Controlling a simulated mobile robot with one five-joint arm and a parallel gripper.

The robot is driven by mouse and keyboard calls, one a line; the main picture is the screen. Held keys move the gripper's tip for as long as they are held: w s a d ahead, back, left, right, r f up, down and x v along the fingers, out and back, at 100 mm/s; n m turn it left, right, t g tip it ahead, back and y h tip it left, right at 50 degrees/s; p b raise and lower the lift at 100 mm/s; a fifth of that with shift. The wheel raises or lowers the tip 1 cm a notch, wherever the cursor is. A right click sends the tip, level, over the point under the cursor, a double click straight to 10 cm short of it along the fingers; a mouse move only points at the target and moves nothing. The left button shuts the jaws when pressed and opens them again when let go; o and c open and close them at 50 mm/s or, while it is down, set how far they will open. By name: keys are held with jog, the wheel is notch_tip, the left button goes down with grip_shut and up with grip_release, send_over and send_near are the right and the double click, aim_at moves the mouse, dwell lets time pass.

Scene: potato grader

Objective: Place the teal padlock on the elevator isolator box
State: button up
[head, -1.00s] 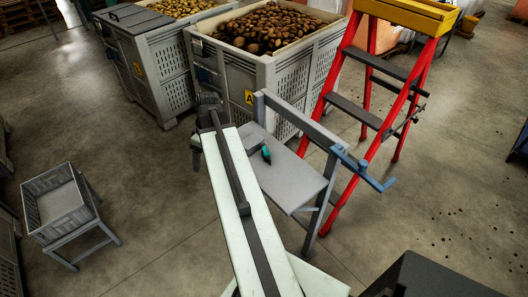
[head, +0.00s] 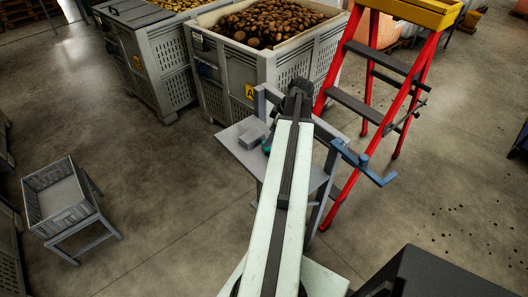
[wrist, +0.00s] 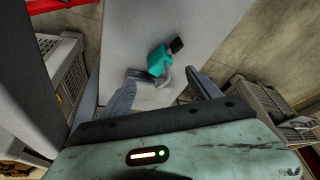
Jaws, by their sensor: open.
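The teal padlock (wrist: 158,61) lies on the grey table in the wrist view, with a grey shackle and a small black piece at its far end. In the head view only a teal sliver (head: 266,147) shows beside my arm. My gripper (wrist: 163,80) is open and empty, its two fingers on either side of the padlock's shackle end in the picture. I cannot tell the height between them. In the head view my gripper (head: 297,88) is over the table. I cannot make out which thing is the elevator isolator box.
The grey table (head: 234,150) bears a small grey box (head: 252,138) and has a blue handle (head: 364,162) at right. Potato crates (head: 232,75) stand behind. A red stepladder (head: 352,105) stands close at right. A grey basket stand (head: 62,210) is at left, with open floor between.

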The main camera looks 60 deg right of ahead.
jog(key=b+x, duration=0.4)
jog(key=x, duration=0.1)
jog(key=shift+s+f+b, duration=0.2)
jog(key=shift+b, duration=0.15)
jog(key=shift+r, duration=0.2)
grip_shut()
jog(key=shift+r+p, duration=0.15)
jog(key=shift+p, duration=0.2)
jog(key=shift+r, duration=0.25)
notch_tip(320, 180, up, 3)
jog(key=p, duration=0.3)
jog(key=shift+p, duration=0.3)
jog(key=s+a+r+p, duration=0.1)
jog(key=s, duration=1.5)
jog(key=shift+a, duration=0.15)
